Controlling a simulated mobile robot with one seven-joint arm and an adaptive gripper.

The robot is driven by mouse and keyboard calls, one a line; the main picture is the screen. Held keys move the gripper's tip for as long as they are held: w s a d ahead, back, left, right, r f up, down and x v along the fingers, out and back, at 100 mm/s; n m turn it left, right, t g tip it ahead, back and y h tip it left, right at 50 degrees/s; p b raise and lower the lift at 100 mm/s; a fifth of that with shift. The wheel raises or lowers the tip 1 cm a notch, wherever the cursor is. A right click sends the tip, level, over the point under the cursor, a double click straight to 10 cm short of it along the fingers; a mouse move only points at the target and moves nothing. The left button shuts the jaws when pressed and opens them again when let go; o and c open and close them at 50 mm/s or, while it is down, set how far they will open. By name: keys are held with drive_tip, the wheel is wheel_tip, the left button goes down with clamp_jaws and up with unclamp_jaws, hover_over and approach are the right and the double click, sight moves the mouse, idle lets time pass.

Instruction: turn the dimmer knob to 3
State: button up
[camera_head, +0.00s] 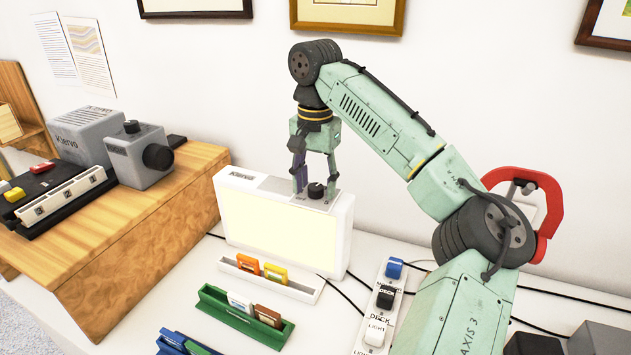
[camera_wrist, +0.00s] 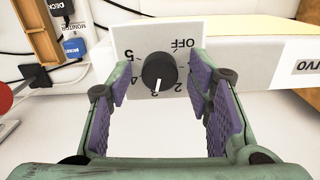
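The black dimmer knob (camera_wrist: 158,72) sits on the white top panel of a lit light box (camera_head: 285,225). In the wrist view, its white pointer line points down, between the printed 4 and 2, roughly at the 3 mark; OFF is at upper right and 5 at left. In the head view, the knob (camera_head: 317,190) is small and its marks cannot be read. My gripper (camera_wrist: 158,76) is open, its purple-padded fingers on either side of the knob with visible gaps. In the head view, my gripper (camera_head: 316,181) points down over the panel.
A white tray (camera_head: 297,288) with slides and a green tray (camera_head: 222,302) lie in front of the light box. A switch strip (camera_head: 369,338) with cables is at right. A wooden stand (camera_head: 110,245) with a grey projector is at left. Framed prints hang behind.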

sight(315, 187)
wheel_tip(315, 187, up, 12)
idle(0.7)
